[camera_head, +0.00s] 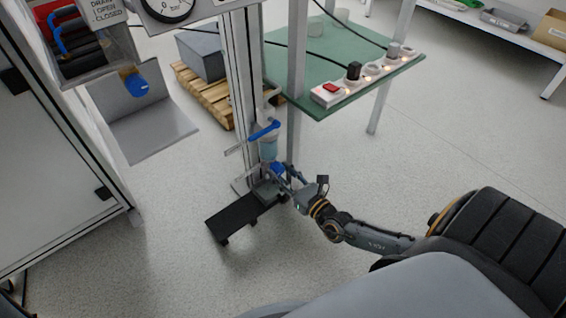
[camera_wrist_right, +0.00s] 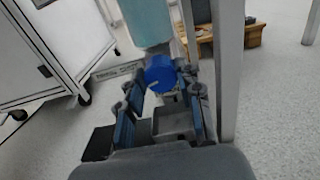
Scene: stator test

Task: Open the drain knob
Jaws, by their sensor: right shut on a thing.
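A blue knob (camera_head: 278,167) sits at the bottom of a pale blue filter bowl (camera_head: 268,148) mounted low on the metal post. My right gripper (camera_head: 281,174) reaches it from the lower right and is shut on it. In the right wrist view, the knob (camera_wrist_right: 160,72) lies between the two finger pads of my right gripper (camera_wrist_right: 160,84), below the bowl (camera_wrist_right: 147,20). A blue lever handle (camera_head: 264,130) is above the bowl. A sign (camera_head: 103,10) reading DRAIN OPEN CLOSED is at the top left. My left gripper is not in view.
A metal upright (camera_head: 297,60) stands close beside the bowl. A green table (camera_head: 330,95) with a power strip is behind it. A black pedal-like plate (camera_head: 240,218) is on the floor below. A cabinet (camera_head: 60,180) stands at left. Floor at right is clear.

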